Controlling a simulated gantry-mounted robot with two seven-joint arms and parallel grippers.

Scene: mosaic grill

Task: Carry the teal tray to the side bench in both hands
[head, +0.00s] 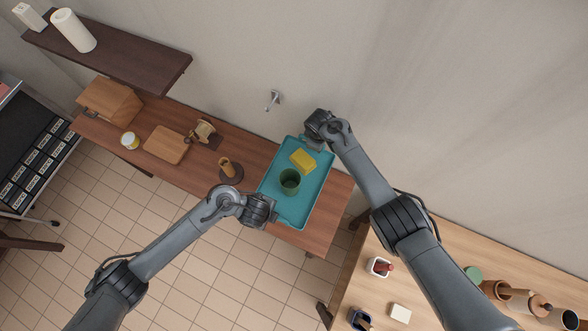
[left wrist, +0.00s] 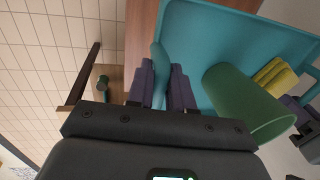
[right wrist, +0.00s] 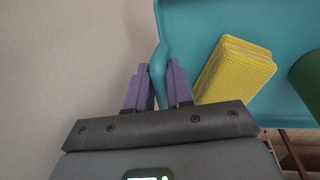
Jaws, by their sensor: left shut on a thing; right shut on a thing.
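The teal tray (head: 315,190) is over the right end of the brown wooden bench along the wall; I cannot tell whether it touches the bench top. A green cup (head: 290,181) and a yellow sponge-like block (head: 303,161) are in it. My left gripper (head: 272,212) is shut on the tray's near-left rim, which shows between its fingers in the left wrist view (left wrist: 160,85). My right gripper (head: 312,142) is shut on the tray's far rim, also seen in the right wrist view (right wrist: 160,85). The fingertips are mostly hidden in the head view.
A wall tap (head: 273,98) is behind. A lighter table (head: 440,270) at lower right holds several items.

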